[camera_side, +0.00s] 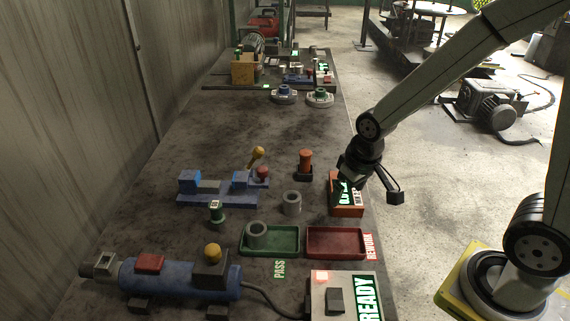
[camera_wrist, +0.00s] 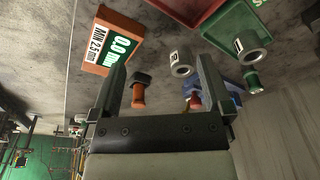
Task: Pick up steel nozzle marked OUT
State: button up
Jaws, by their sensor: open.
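One grey steel nozzle (camera_side: 292,203) stands on the dark bench, right of the blue clamp. It also shows in the wrist view (camera_wrist: 183,67). A second grey nozzle (camera_side: 257,232) stands in the green PASS tray (camera_side: 285,252); the wrist view shows it too (camera_wrist: 254,55). Both carry small white labels in the wrist view, too small to read, so I cannot tell which says OUT. My gripper (camera_side: 378,190) is open and empty above the bench's right side, beside the orange gauge, right of both nozzles. Its fingers (camera_wrist: 160,75) frame bare bench and an orange-handled piece.
The orange gauge box (camera_wrist: 106,42) reads 0.0 mm. A red REWORK tray (camera_side: 336,257) adjoins the green tray. A blue motor (camera_side: 180,280) is in front. The mid-bench beyond is clear.

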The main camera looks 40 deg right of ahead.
aim_at(292, 202)
jog(key=w+a+f+m+g, duration=0.1)
jog(key=w+f, duration=0.1)
jog(key=w, duration=0.5)
jog(key=w+a+f+m+g, duration=0.1)
jog(key=w+f+m, duration=0.1)
jog(key=w, duration=0.5)
jog(key=shift+w+a+f, duration=0.2)
jog(key=shift+w+f, duration=0.1)
jog(key=shift+f, duration=0.15)
jog(key=shift+f, duration=1.2)
jog(key=shift+f, duration=0.1)
jog(key=shift+a+f, duration=0.1)
jog(key=shift+f, duration=2.35)
